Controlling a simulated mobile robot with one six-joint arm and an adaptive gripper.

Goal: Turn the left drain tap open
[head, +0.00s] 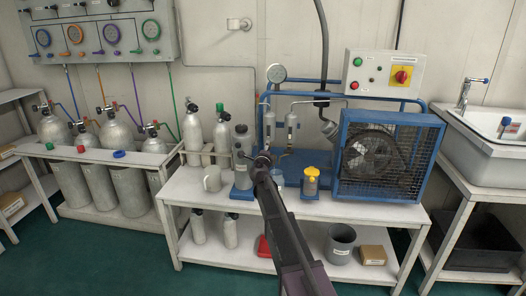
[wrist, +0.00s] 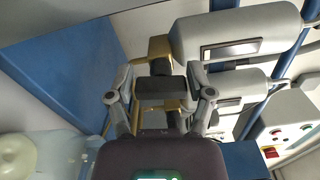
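The left filter tower (head: 269,126) and the right filter tower (head: 292,128) stand on the compressor's blue frame. In the wrist view they lie sideways, the left tower (wrist: 240,32) above the right tower (wrist: 240,86). The left drain tap (wrist: 160,50), dark with brass parts, shows at the left tower's lower end.
A caged fan (head: 380,160) stands right of the towers, a yellow-topped container (head: 311,182) in front. A grey cylinder (head: 241,160) and a mug (head: 212,179) stand close left of my gripper. A control box (head: 384,75) is above. Free bench top (head: 370,211) lies at the front.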

